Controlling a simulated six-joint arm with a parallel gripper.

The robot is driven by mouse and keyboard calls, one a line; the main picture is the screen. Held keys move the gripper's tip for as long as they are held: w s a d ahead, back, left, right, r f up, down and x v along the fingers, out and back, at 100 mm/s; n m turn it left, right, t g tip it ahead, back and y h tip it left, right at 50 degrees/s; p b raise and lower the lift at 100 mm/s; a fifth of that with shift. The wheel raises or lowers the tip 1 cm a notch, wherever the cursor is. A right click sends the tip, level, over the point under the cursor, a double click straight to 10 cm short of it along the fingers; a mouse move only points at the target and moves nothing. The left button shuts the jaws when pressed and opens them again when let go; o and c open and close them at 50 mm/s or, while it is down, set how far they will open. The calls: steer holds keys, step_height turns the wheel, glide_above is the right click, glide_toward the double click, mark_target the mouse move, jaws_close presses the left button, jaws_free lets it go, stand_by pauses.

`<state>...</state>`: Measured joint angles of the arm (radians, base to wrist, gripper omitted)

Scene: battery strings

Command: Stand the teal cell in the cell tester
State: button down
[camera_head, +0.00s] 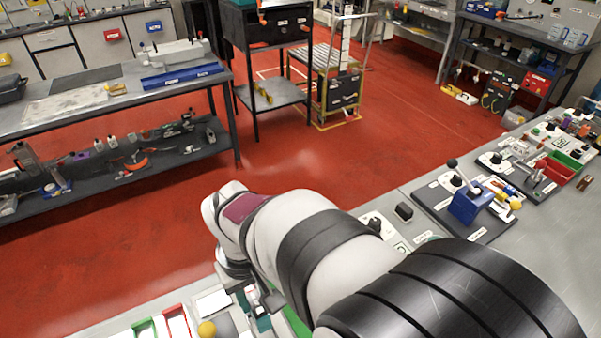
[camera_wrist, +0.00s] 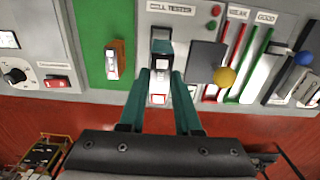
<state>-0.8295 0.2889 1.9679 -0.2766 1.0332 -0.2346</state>
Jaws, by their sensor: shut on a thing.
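In the wrist view my gripper (camera_wrist: 161,76) has its two teal fingers closed on a small pale cell with a dark and teal end (camera_wrist: 162,48), which I take as the teal cell. The cell is over the grey cell tester panel (camera_wrist: 187,22), below its printed label. Whether the cell touches the tester or stands in it cannot be told. A white and red piece (camera_wrist: 158,98) shows between the fingers. In the head view my gripper (camera_head: 257,302) is low at the bench edge, mostly hidden by my wrist, and the cell cannot be made out there.
Red and green slots marked WEAK (camera_wrist: 224,63) and GOOD (camera_wrist: 256,65) lie beyond. A blue knob (camera_wrist: 303,58) is far right.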

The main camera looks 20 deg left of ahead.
steer(key=shift+f, duration=4.25)
steer(key=shift+f, duration=0.15)
steer(key=c, duration=0.5)
jaws_free()
step_height(320, 180, up, 16)
steer(key=shift+f, duration=0.15)
